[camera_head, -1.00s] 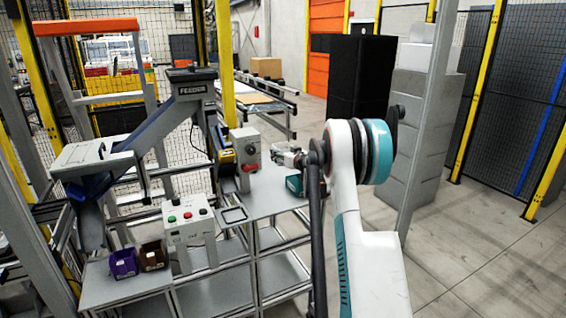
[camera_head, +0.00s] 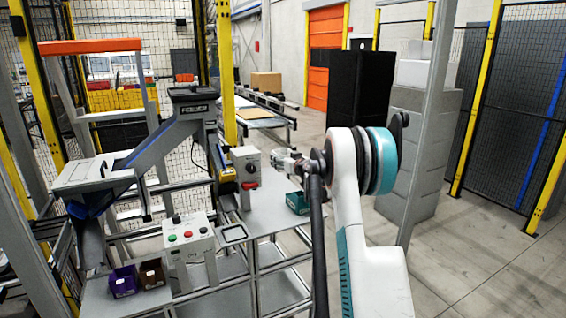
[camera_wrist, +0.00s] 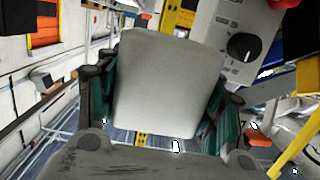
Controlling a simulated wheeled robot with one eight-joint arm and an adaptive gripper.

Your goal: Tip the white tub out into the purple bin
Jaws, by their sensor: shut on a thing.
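The purple bin (camera_head: 123,282) stands on the low shelf at the lower left of the head view. My gripper (camera_head: 285,165) is over the grey worktop, well to the right of the purple bin and farther back. In the wrist view my gripper (camera_wrist: 160,95) is shut on the white tub (camera_wrist: 168,80), with a dark and teal finger on either side. The tub shows as a pale, smooth face there; its inside and contents are hidden. In the head view the tub is too small to make out clearly.
A brown bin (camera_head: 152,273) stands beside the purple one. A teal bin (camera_head: 297,202) sits below my gripper. A control box with a red knob (camera_head: 248,178) and a button box (camera_head: 188,238) stand left of my gripper. The feeder chute (camera_head: 150,150) rises behind.

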